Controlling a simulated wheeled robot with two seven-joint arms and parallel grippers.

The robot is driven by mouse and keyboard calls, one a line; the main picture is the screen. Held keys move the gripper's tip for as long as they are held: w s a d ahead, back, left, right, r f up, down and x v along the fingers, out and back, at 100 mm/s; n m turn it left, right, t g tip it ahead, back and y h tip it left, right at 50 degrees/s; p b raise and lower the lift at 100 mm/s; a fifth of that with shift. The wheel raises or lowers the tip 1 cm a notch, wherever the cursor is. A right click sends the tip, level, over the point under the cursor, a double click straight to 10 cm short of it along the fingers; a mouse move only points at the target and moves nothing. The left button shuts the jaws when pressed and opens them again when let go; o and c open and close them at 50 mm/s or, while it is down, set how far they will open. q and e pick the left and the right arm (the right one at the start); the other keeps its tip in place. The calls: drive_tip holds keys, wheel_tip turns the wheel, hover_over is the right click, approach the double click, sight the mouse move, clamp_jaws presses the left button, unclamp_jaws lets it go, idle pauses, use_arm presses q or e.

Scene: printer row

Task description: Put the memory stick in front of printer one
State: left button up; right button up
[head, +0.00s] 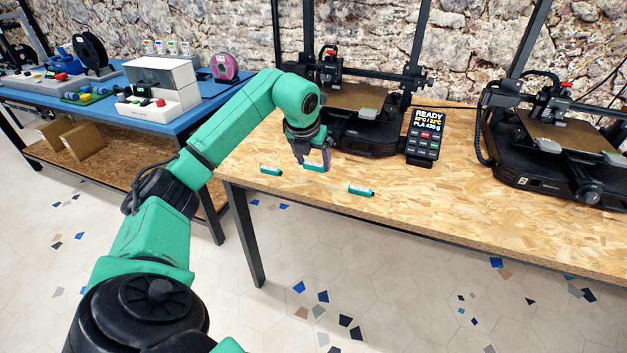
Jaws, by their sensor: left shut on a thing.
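My left gripper (316,161) points down at the wooden table, just in front of the left printer (365,140). It is shut on a small green memory stick (312,167) with dark ends, at or just above the tabletop; I cannot tell whether it touches. A similar green stick (270,170) lies to its left, and another (361,190) lies to its right, nearer the front edge. A second black printer (560,165) stands at the right. My right gripper is not in view.
A keypad display reading READY (423,134) stands right of the left printer. The wooden tabletop (450,215) is bare toward the front. A blue bench (210,88) with spools, boxes and small parts stands at the left. A stone wall is behind.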

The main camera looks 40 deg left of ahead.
sight(315, 182)
use_arm(q)
wheel_tip(315, 182, down, 5)
drive_tip(key=shift+r, duration=0.1)
drive_tip(key=o, duration=1.2)
drive_tip(key=v, duration=1.2)
drive_tip(key=shift+r+p, duration=0.1)
drive_tip(key=shift+p, duration=0.2)
